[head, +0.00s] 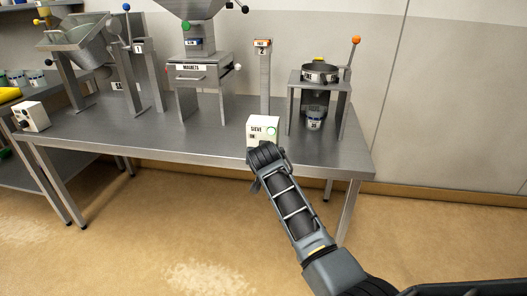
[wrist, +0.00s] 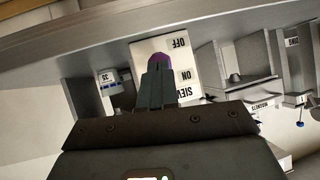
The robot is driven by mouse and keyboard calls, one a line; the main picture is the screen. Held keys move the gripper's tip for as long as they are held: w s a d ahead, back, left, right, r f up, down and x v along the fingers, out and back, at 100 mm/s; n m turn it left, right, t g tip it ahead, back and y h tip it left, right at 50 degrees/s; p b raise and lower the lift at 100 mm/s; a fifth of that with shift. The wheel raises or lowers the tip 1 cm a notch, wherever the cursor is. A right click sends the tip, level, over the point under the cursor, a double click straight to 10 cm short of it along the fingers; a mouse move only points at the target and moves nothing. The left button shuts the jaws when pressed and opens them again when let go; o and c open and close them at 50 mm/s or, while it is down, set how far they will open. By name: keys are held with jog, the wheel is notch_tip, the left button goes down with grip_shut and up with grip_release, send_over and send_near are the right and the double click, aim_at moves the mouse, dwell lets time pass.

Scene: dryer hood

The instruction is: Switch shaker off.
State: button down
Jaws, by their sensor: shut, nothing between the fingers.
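In the wrist view the same box (wrist: 181,44) appears upside down with OFF, ON and SIEVE labels. My closed fingers (wrist: 159,70) cover part of its face beside OFF. A purple round part (wrist: 160,59) shows at the fingertips; I cannot tell whether they touch it. The sieve shaker (head: 320,73) stands behind and to the right.
A labelled cup (head: 314,120) sits under the sieve. A post marked 2 (head: 264,75) stands behind the box. The MAGNETS unit (head: 203,90) is left of it, and another control box (head: 31,117) is at the table's far left. Floor in front is clear.

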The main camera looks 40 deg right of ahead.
notch_tip(320, 180, down, 2)
jog(key=t+h+b, duration=0.1)
jog(key=b, duration=0.3)
jog(key=shift+t+h+b, duration=0.3)
jog(key=shift+t+b, duration=0.1)
jog(key=shift+r+p, duration=0.55)
jog(key=shift+r, duration=0.2)
jog(key=shift+s, duration=0.1)
